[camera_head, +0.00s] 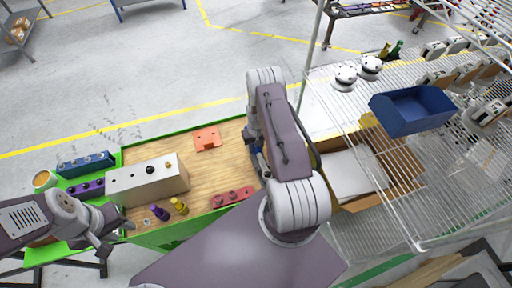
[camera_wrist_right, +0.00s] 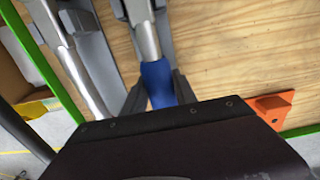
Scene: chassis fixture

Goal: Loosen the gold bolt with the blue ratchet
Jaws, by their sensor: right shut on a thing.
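The pale chassis block (camera_head: 148,181) stands on the wooden bench top, with a dark round feature and the small gold bolt (camera_head: 168,165) on its top face. My right gripper (camera_wrist_right: 160,92) is shut on the blue handle of the ratchet (camera_wrist_right: 157,75), whose metal shaft runs up the right wrist view. In the head view my right arm covers this gripper and most of the ratchet. My left gripper (camera_head: 116,232) is open and empty, at the bench's front left, in front of the chassis block and apart from it.
A purple tool (camera_head: 159,212) and a yellow tool (camera_head: 179,206) stand before the block. A red holder (camera_head: 234,197) and an orange bracket (camera_head: 207,138) are on the bench. Blue (camera_head: 86,164) and purple (camera_head: 86,188) racks lie left. A wire shelf with a blue bin (camera_head: 410,110) stands right.

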